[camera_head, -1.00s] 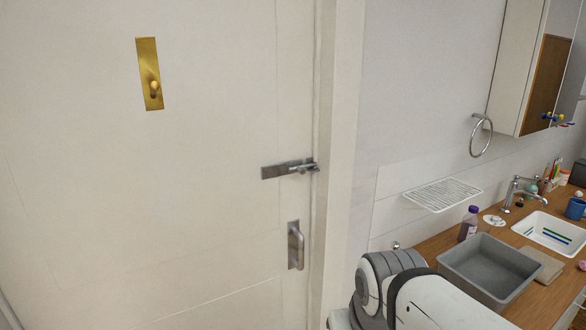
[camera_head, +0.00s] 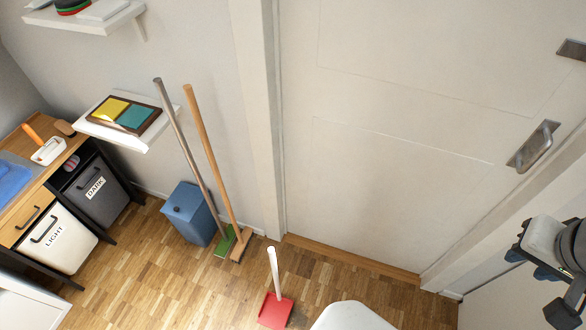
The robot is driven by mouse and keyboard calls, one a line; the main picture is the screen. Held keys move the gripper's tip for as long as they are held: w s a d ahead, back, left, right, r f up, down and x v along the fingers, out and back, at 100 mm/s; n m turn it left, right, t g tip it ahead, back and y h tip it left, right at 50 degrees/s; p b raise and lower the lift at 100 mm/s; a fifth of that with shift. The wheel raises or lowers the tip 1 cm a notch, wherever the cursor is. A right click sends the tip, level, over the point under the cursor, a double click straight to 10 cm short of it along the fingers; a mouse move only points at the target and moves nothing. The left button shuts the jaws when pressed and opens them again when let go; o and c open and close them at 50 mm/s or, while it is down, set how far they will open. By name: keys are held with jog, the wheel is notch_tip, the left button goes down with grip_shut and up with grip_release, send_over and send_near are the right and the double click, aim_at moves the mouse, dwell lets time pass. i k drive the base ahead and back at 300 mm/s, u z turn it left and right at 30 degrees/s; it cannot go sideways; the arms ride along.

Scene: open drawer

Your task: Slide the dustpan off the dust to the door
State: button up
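The red dustpan (camera_head: 275,312) lies on the wooden floor at the bottom centre, with its pale handle (camera_head: 272,265) standing up from it. Its lower edge is near the picture's bottom. No dust can be made out around it. The white door (camera_head: 390,150) is shut and stands behind and to the right of the dustpan, with bare floor between them. My gripper (camera_head: 537,284) is at the right edge, high above the floor and far from the dustpan. Its dark fingers look spread, with nothing seen between them.
A blue bin (camera_head: 190,213), a green-headed broom (camera_head: 225,243) and a wooden-handled brush (camera_head: 241,244) stand by the wall left of the door. A wooden threshold (camera_head: 350,258) runs along the door's foot. LIGHT (camera_head: 56,240) and DARK (camera_head: 95,190) hampers stand left. Floor between is clear.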

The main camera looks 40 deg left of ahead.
aim_at(275, 310)
jog(key=u, duration=1.75)
jog(key=k, duration=1.05)
jog(key=u, duration=1.05)
jog(key=i, duration=0.75)
jog(key=u, duration=0.05)
